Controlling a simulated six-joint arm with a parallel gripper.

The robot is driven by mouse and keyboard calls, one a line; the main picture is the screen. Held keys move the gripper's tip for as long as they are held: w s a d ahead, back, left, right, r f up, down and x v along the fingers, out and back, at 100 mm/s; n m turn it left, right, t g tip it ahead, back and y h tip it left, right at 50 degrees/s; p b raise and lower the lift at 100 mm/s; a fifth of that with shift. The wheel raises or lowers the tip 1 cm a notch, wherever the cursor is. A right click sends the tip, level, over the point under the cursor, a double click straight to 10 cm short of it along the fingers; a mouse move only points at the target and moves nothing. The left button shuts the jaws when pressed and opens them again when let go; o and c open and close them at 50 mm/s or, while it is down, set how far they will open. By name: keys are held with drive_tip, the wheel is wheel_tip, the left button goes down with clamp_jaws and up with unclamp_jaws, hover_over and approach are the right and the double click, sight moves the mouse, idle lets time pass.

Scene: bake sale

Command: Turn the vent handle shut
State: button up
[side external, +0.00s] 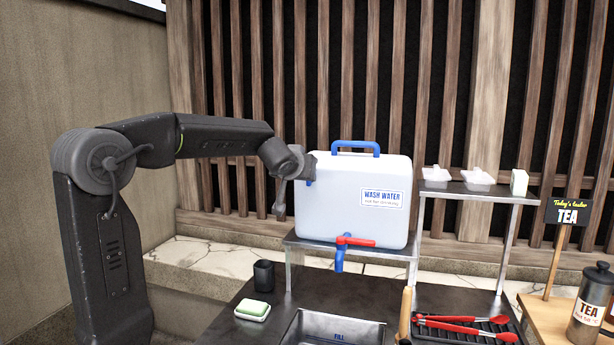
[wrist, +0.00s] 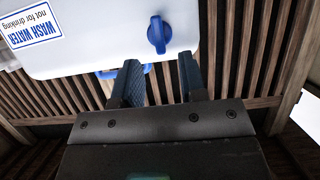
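The white water tank (side external: 350,200), labelled WASH WATER, stands on a metal stand and also fills the top of the wrist view (wrist: 95,45). The blue vent handle (wrist: 159,34) sits on the tank's face in the wrist view, its grip roughly upright in the picture. My gripper (wrist: 160,76) is open, with an empty gap between its two fingers. The handle lies beyond the fingertips, roughly in line with the gap, and is not touched. In the side view my gripper (side external: 280,205) is at the tank's left side, where the handle is mostly hidden.
A red-levered blue tap (side external: 345,243) is on the tank's front, above a sink (side external: 335,328). A black cup (side external: 264,274) and soap dish (side external: 252,311) stand at left. Red tongs (side external: 465,325) lie at right. A shelf (side external: 470,190) holds white containers.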

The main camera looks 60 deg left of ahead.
drive_tip(key=shift+x, duration=2.2)
clamp_jaws()
